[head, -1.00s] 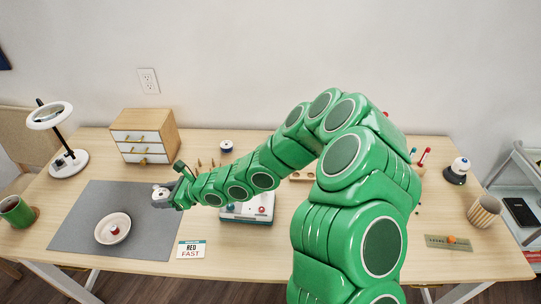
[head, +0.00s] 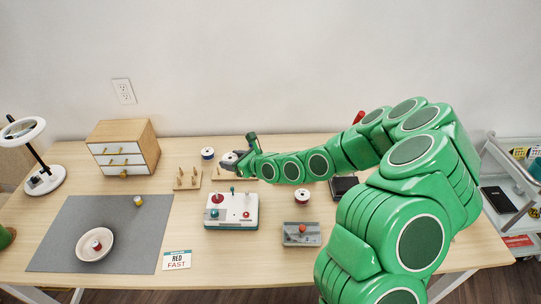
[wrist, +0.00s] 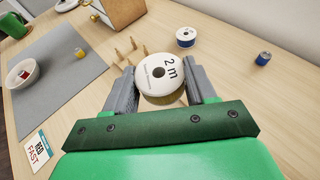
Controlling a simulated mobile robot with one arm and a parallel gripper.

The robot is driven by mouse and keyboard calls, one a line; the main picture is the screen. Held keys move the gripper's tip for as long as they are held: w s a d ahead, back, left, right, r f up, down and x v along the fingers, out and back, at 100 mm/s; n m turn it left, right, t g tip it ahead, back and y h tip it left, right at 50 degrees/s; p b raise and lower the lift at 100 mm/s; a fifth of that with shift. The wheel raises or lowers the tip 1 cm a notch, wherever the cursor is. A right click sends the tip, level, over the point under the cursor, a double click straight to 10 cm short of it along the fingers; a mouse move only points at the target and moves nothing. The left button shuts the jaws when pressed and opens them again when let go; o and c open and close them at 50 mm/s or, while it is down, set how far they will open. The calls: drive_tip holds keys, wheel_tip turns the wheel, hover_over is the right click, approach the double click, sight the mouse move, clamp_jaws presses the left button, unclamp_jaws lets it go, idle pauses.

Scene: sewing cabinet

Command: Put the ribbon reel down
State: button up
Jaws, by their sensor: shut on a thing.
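The ribbon reel (wrist: 160,76) is white with "2 m" printed on its face. It sits between the two grey fingers of my gripper (wrist: 163,88) in the wrist view, with a gold-brown edge showing below its face. In the head view my gripper (head: 240,162) holds the reel (head: 229,157) toward the back of the table, just right of a wooden peg stand. I cannot tell how high the reel is above the table.
A blue-rimmed reel (head: 207,153) stands close behind-left of my gripper. A grey mat (head: 75,215) with a dish (head: 83,252) lies left. A drawer cabinet (head: 123,150) stands back left.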

drive_tip(key=w+d+m+t+h, duration=0.3)
drive_tip(key=d, duration=1.2)
drive_tip(key=shift+g, duration=0.3)
drive_tip(key=shift+w+a+f, duration=0.2)
drive_tip(key=shift+w+f, duration=1.25)
drive_tip(key=shift+w, duration=0.9)
drive_tip(key=shift+w+a+f, duration=0.15)
drive_tip(key=shift+w+f, duration=1.35)
drive_tip(key=shift+w, duration=0.8)
drive_tip(key=shift+w+a+f, duration=0.2)
drive_tip(key=shift+w+f, duration=1.25)
drive_tip(key=shift+w, duration=0.9)
drive_tip(key=shift+w+f, duration=0.15)
drive_tip(key=shift+f, duration=1.55)
drive_tip(key=shift+f, duration=0.15)
drive_tip(key=o, duration=1)
